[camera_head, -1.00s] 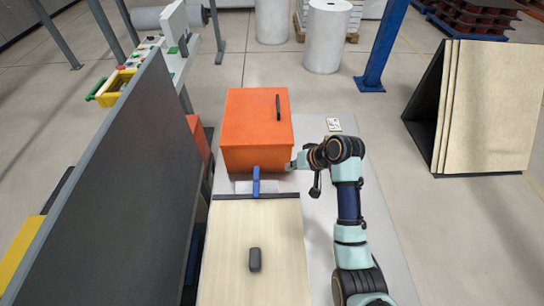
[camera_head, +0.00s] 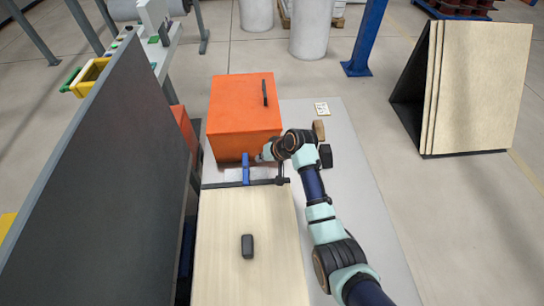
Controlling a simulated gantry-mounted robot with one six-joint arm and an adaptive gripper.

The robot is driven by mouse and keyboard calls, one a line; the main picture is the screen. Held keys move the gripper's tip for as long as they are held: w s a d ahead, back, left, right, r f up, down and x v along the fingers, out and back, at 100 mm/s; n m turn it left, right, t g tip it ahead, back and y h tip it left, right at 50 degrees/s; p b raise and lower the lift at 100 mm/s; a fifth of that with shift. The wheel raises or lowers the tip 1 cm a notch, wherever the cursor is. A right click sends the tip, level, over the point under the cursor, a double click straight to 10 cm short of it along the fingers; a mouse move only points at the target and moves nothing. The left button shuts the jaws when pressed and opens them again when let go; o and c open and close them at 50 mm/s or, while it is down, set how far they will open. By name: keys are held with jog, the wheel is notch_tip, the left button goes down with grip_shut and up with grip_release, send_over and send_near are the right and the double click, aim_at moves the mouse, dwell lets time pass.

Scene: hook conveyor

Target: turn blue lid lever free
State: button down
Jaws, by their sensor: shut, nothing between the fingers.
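The blue lever (camera_head: 246,169) stands upright in the picture at the dark bar (camera_head: 222,185) along the far edge of a pale wooden lid (camera_head: 222,225). The lid has a dark handle (camera_head: 247,246) on top. My gripper (camera_head: 281,176) is a small dark shape below my wrist, by the right end of the bar. It is to the right of the lever, with a gap between them in the picture. It looks shut and empty, though its fingers are small and partly merge with the dark bar. I cannot tell its exact height.
An orange box (camera_head: 239,105) with a dark handle stands just behind the lever. A tall dark panel (camera_head: 105,185) rises on the left. A small white plate (camera_head: 321,108) lies on the grey surface (camera_head: 358,185), which is otherwise mostly free on the right.

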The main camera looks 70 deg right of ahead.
jog(key=shift+w+a, duration=0.25)
jog(key=shift+w, duration=0.3)
jog(key=shift+w+a, duration=0.25)
jog(key=shift+w, duration=0.3)
